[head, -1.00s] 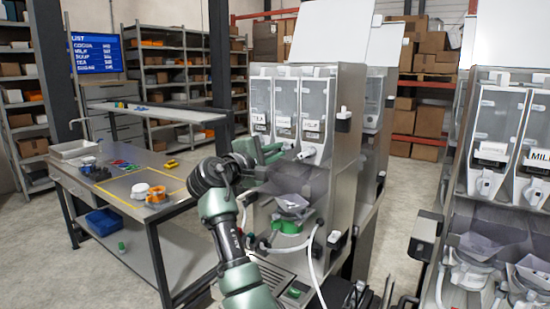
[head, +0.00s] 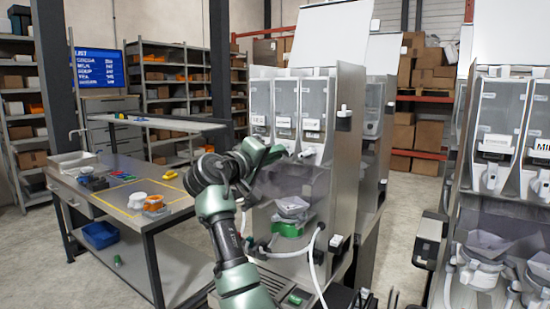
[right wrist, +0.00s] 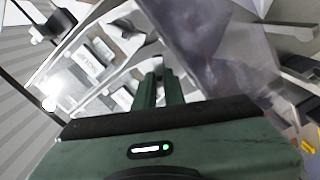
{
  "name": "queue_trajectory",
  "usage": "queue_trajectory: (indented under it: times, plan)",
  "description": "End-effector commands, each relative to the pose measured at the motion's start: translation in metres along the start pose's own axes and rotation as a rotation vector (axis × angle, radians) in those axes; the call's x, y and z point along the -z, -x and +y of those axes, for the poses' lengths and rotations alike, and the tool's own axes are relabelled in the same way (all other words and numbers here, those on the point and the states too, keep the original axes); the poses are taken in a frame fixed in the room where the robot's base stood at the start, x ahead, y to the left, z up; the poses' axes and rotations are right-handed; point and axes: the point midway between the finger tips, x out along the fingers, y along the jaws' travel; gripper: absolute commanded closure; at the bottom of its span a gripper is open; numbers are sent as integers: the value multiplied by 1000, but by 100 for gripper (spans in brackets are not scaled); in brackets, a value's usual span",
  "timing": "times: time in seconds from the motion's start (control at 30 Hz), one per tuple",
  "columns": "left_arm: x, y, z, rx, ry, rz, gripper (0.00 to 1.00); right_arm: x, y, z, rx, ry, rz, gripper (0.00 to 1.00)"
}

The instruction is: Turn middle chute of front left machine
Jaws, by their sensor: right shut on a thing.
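The front left machine (head: 345,160) has three clear canisters side by side at its top. The middle canister (head: 285,98) carries a white label, and its chute is mostly hidden behind my right gripper (head: 278,152). The white chute of the right canister (head: 308,153) shows just to the right. My right gripper is tilted at the foot of the middle canister and is shut on its chute. In the right wrist view its two green fingers (right wrist: 158,72) are close together at a pale part below the labelled canisters. My left gripper is not in view.
Below the chutes are a grey funnel (head: 293,207) and a green ring (head: 290,227). White hoses hang in front of the machine. A work table (head: 170,215) stands at the left. Another dispenser machine (head: 500,110) stands close at the right. The floor is open behind the table.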

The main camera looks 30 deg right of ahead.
Motion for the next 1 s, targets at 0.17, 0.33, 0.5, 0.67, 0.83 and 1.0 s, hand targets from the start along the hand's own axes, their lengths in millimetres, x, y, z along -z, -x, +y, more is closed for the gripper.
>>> queue_trajectory:
  times: [0.17,0.33,0.5,0.67,0.83,1.0]
  plan:
    - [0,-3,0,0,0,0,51,-1,0,-2,4,-32,-4,100]
    - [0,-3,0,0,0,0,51,-1,0,-2,4,-40,-4,100]
    - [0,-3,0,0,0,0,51,-1,0,-3,4,-40,-4,100]
    - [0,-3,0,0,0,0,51,-1,0,-3,5,-39,-4,76]
    - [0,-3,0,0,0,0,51,-1,0,-2,4,-39,-3,67]
    - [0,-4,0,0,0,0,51,-1,1,-3,4,-39,-2,67]
